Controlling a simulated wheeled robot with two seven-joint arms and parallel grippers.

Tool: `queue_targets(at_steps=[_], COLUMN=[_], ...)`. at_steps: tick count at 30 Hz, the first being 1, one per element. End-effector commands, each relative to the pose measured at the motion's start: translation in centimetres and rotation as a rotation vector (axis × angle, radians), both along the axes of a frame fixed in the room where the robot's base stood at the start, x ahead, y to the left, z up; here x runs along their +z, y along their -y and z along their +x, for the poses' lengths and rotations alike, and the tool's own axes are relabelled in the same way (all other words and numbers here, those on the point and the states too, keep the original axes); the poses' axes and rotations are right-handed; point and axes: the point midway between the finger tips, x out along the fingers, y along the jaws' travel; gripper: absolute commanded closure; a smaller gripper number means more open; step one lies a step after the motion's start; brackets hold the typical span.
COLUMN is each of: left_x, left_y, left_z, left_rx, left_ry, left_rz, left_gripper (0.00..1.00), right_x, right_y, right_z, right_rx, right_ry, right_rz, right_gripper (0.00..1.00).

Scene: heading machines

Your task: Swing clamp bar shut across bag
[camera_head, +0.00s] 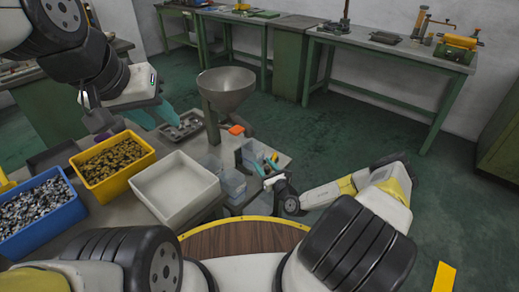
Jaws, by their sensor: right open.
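A grey metal funnel (227,86) stands on a post over the grey worktable. I cannot clearly make out the clamp bar or the bag. A small orange piece (237,130) sits below and right of the funnel. My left gripper (150,115) hangs above the back left of the worktable, left of the funnel, near teal parts; its finger gap is unclear. My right gripper (270,172) is open at the table's right edge, close to a small dark holder (249,152) with teal and orange items. What lies between its fingers is too small to tell.
A yellow bin (113,142) of brass-coloured parts, a blue bin (45,230) of silver parts and an empty white bin (205,185) crowd the worktable's left and front. A metal tray (181,127) lies behind. Green floor (340,130) is clear towards the back benches.

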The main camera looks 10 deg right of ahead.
Motion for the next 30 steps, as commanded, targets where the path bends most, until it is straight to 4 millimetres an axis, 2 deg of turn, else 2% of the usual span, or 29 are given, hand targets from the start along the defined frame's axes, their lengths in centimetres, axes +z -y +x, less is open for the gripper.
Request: queue_targets(at_steps=[5,16,21,27,30], left_x=[0.0,0.0,0.0,0.0,0.0], left_y=[0.0,0.0,0.0,0.0,0.0], left_z=[0.0,0.0,0.0,0.0,0.0], left_rx=[0.0,0.0,0.0,0.0,0.0], left_ry=[0.0,0.0,0.0,0.0,0.0], left_rz=[0.0,0.0,0.0,0.0,0.0], left_gripper=[0.64,0.64,0.64,0.64,0.64], right_x=[-0.1,-0.1,0.0,0.0,0.1], right_y=[0.5,2.7,2.9,2.9,2.9], right_z=[-1.0,-6.4,-7.2,-7.2,-7.2], right_rx=[0.0,-0.001,0.001,0.001,0.006], right_ry=[-0.001,-0.001,0.0,0.0,0.005], right_rz=[-0.002,-0.001,0.0,0.0,-0.004], right_gripper=[0.53,0.53,0.53,0.53,0.71])
